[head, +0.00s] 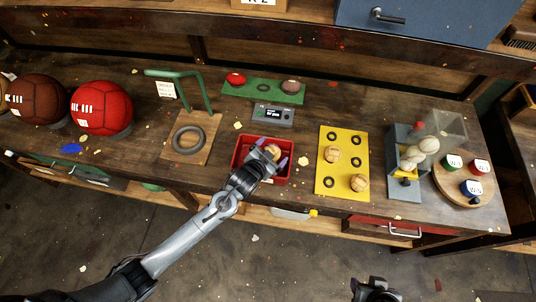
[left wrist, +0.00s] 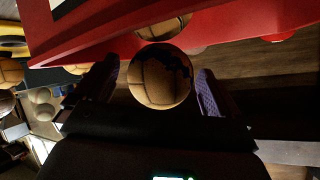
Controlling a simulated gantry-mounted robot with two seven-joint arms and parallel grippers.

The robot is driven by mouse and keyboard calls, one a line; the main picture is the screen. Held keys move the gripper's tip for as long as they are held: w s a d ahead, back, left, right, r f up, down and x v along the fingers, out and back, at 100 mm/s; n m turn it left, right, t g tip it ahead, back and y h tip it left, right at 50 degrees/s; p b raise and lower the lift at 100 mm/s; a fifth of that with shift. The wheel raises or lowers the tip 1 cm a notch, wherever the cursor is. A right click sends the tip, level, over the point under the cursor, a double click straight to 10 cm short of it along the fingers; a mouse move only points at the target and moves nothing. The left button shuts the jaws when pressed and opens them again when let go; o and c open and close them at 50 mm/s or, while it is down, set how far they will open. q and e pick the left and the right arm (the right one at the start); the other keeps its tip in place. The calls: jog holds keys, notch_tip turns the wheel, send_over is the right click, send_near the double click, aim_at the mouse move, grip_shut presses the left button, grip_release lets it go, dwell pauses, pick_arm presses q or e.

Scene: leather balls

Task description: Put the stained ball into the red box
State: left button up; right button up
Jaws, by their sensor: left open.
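The stained ball (left wrist: 160,78), tan leather with a dark patch, sits between the spread fingers of my left gripper (left wrist: 157,88) in the left wrist view, with a gap on each side. In the head view the ball (head: 273,151) shows at the red box (head: 240,166), with my left gripper (head: 268,152) open around it, over the box. I cannot tell whether the ball touches the box floor. The box also shows red in the left wrist view (left wrist: 95,32). My right gripper (head: 375,290) is at the bottom edge; its jaws are unclear.
A yellow board (head: 329,184) with tan balls and black rings lies right of the box. A grey stand (head: 405,186) with pale balls and a round wooden board (head: 457,196) are farther right. A small grey device (head: 272,115) stands behind the box. Large balls are at left.

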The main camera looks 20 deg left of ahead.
pick_arm(q)
jog(key=shift+r, duration=0.3)
jog(key=v, duration=1.2)
jog(key=s+a+f+n+g+y, duration=0.1)
jog(key=s+g, duration=0.3)
jog(key=s, duration=0.6)
jog(key=s+a+f+n+g, duration=0.1)
jog(key=s+a+n+g, duration=0.2)
jog(key=s, duration=0.6)
jog(key=shift+s+a+g+y+p, duration=0.3)
jog(key=shift+s+a+g+y, duration=0.1)
jog(key=shift+a+g, duration=0.35)
jog(key=shift+d, duration=0.1)
notch_tip(320, 180, up, 19)
jog(key=p, duration=1.8)
jog(key=shift+f+p, duration=0.2)
jog(key=shift+p, duration=0.15)
